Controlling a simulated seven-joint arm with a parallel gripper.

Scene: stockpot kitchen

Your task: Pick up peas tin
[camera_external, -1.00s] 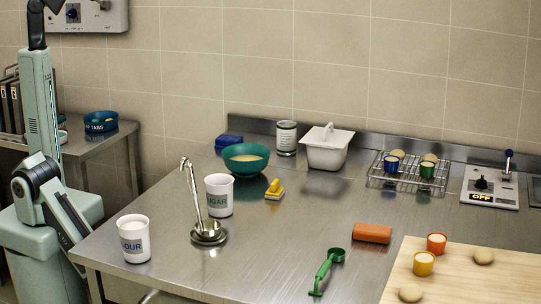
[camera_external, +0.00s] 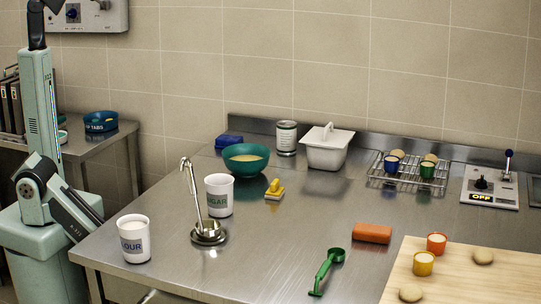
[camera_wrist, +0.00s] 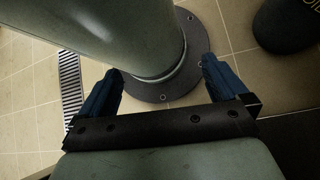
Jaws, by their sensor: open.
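A tin (camera_external: 287,138) with a pale label and a green band stands upright at the back of the steel table in the external view, between the teal bowl and the white lidded box. Its lettering is too small to read. My gripper (camera_wrist: 162,66) shows in the wrist view with its two blue fingers apart and nothing held between them. It points down at the tiled floor, with a grey-green post in front of it. The tin is not in the wrist view. In the external view my arm is at the far left, well away from the tin, and the gripper cannot be made out.
Near the tin are a teal bowl (camera_external: 246,158), a white lidded box (camera_external: 327,152) and a blue item (camera_external: 228,142). A sugar cup (camera_external: 219,196), flour cup (camera_external: 134,240) and ladle stand (camera_external: 208,233) line the table's left side. A dark bin (camera_wrist: 288,25) stands on the floor.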

